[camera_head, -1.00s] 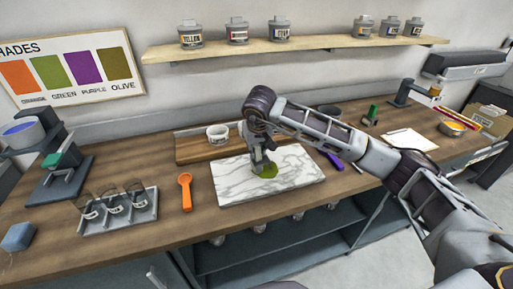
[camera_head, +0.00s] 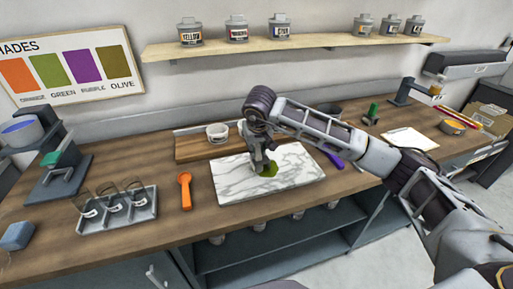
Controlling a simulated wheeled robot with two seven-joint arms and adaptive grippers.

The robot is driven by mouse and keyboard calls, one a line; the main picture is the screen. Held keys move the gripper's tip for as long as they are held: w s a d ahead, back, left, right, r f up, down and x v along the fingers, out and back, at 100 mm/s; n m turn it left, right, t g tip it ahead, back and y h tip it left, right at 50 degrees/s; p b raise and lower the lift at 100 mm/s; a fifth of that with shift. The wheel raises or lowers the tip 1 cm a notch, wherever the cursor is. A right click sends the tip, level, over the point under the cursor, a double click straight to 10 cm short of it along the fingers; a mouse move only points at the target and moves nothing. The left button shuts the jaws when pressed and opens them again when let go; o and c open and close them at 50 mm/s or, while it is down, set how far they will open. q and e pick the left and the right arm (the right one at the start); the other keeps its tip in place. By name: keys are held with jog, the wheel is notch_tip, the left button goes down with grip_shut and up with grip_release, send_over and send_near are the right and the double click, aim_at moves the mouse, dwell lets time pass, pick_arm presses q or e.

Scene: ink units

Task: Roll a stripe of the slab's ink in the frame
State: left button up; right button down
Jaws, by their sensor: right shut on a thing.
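The white marble slab (camera_head: 235,185) lies on the wooden bench, with a small olive-green ink patch (camera_head: 270,171) on it. My right gripper (camera_head: 259,168) points down over the slab, at the left edge of the patch. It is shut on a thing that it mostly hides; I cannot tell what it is. A white sheet (camera_head: 411,139) lies on the bench to the right; no frame mark can be made out on it. A green-handled tool (camera_head: 373,111) stands behind that sheet. My left gripper is not in view.
A purple-handled tool (camera_head: 335,160) lies right of the slab. A white tub (camera_head: 217,134) stands on a wooden board behind. The shelf (camera_head: 300,44) holds several ink cans.

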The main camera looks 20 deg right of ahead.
jog(key=shift+f, duration=0.1)
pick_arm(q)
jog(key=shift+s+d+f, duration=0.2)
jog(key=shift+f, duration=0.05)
pick_arm(e)
jog(key=shift+f, duration=0.15)
jog(key=shift+d, duration=0.1)
jog(key=shift+d+b, duration=0.55)
jog(key=shift+d, duration=0.6)
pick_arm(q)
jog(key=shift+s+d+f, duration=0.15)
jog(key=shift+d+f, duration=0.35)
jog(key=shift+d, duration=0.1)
pick_arm(e)
jog(key=shift+d, duration=0.6)
pick_arm(q)
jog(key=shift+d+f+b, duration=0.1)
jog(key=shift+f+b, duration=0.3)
jog(key=shift+b, duration=0.1)
pick_arm(e)
jog(key=shift+w+d, duration=0.1)
jog(key=shift+d, duration=1.6)
jog(key=shift+a, duration=0.15)
